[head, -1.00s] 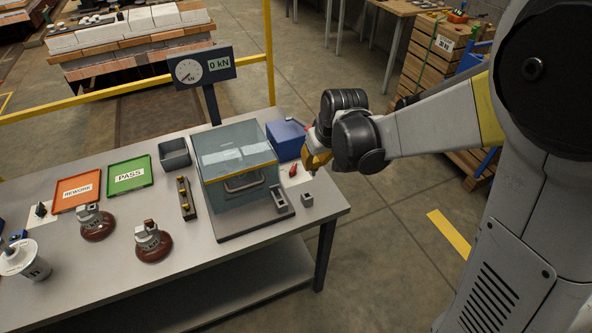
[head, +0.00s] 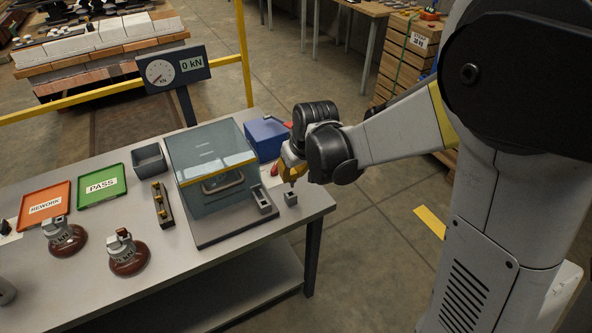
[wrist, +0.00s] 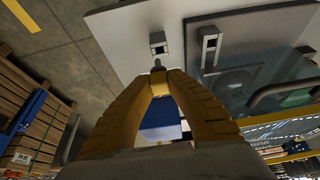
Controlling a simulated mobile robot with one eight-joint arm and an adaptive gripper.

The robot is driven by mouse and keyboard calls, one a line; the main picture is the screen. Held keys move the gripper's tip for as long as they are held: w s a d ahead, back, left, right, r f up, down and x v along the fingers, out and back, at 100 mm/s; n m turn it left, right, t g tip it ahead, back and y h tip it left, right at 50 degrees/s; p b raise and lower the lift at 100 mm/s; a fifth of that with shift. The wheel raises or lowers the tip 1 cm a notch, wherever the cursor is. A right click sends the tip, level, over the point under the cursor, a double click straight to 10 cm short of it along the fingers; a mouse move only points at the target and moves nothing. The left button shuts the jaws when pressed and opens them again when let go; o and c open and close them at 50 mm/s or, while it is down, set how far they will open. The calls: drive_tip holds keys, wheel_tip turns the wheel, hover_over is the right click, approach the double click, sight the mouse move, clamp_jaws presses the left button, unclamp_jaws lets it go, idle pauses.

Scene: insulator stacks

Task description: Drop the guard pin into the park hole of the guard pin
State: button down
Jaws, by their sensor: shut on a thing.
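My gripper (head: 290,172) is at the right end of the bench, with its yellow fingers pointing down. In the wrist view, my gripper (wrist: 157,77) is shut on the guard pin. The fingers hide most of the pin (wrist: 157,64), and only a short grey end shows at the fingertips. A small grey block (head: 291,199) with a dark hole in its top, which looks like the park hole, stands just below. In the wrist view this block (wrist: 158,43) lies just ahead of the pin. The head view shows a gap between pin and block.
A clear-guarded press (head: 215,165) stands left of my gripper, with a slotted grey block (head: 263,201) on its base. A blue box (head: 266,138) is behind. Green (head: 103,204) and orange (head: 30,224) trays and brown insulators (head: 128,262) are farther left.

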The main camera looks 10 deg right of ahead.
sight(292, 183)
drive_tip(key=shift+a+f+b, duration=0.3)
drive_tip(key=shift+f+b, duration=0.05)
drive_tip(key=shift+f, duration=0.35)
drive_tip(key=shift+f+b, duration=1.75)
drive_tip(key=shift+f, duration=0.3)
idle(0.8)
drive_tip(key=c, duration=1.3)
unclamp_jaws()
drive_tip(key=shift+c, duration=0.2)
drive_tip(key=v, duration=1.2)
drive_tip(key=s+d+r+m+t, duration=0.1)
drive_tip(key=s+d, duration=0.2)
drive_tip(key=s, duration=0.5)
drive_tip(key=s+d+r+m+t+h, duration=0.1)
drive_tip(key=s+d+m, duration=0.1)
drive_tip(key=s, duration=0.6)
drive_tip(key=shift+d+t, duration=0.4)
drive_tip(key=shift+d, duration=0.25)
